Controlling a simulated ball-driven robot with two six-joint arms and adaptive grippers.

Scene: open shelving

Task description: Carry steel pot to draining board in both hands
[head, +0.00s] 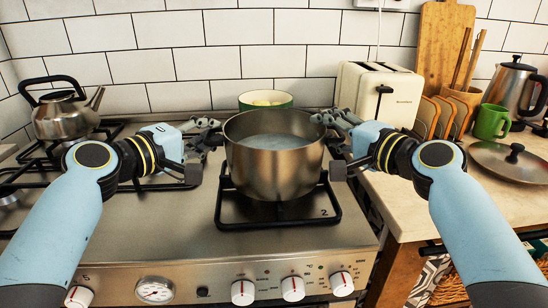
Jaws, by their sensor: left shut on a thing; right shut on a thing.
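The steel pot (273,172) is in the middle of the head view, upright over the front right burner grate of the stove, with greyish liquid inside. I cannot tell whether its base touches the grate. My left gripper (203,148) is shut on the pot at its left side. My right gripper (338,146) is shut on the pot at its right side. The fingers largely hide both handles. I cannot make out a draining board in this view.
A kettle (68,113) stands at the back left of the stove, a green bowl (266,101) behind the pot. The right counter (410,204) holds a toaster (377,97), green mug (490,122), steel pitcher (512,88) and lid (512,160). Its front left part is clear.

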